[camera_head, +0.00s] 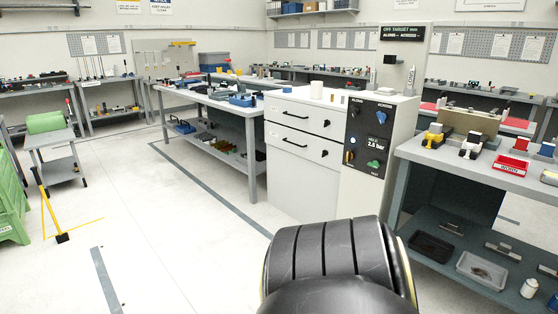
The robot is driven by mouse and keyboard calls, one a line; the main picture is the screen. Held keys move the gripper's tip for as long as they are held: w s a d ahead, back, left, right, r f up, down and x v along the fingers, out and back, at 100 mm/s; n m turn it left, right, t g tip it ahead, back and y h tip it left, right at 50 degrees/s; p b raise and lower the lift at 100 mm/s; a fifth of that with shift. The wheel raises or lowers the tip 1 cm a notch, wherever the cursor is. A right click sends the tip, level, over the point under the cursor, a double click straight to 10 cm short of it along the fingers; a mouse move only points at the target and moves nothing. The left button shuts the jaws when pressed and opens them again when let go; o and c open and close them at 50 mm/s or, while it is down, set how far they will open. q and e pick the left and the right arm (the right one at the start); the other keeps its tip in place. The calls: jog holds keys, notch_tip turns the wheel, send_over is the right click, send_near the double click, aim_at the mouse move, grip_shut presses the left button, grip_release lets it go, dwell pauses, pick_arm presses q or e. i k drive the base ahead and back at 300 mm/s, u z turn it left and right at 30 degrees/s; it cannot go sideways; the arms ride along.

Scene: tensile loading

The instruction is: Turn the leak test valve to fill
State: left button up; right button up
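A white cabinet (312,179) stands right of centre. Its black control panel (364,178) carries several knobs and lights and white text that seems to read "2.0 bar". A green knob (375,163) sits low on the panel, with a small label under it that may read "TEST". Neither gripper is in view.
A workbench (488,172) with clamps and a red bin (511,167) adjoins the cabinet's right. A long bench (222,103) runs behind it to the left. The floor (180,230) between is clear.

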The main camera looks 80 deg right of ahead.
aim_at(375, 164)
jog(key=z, duration=3.3)
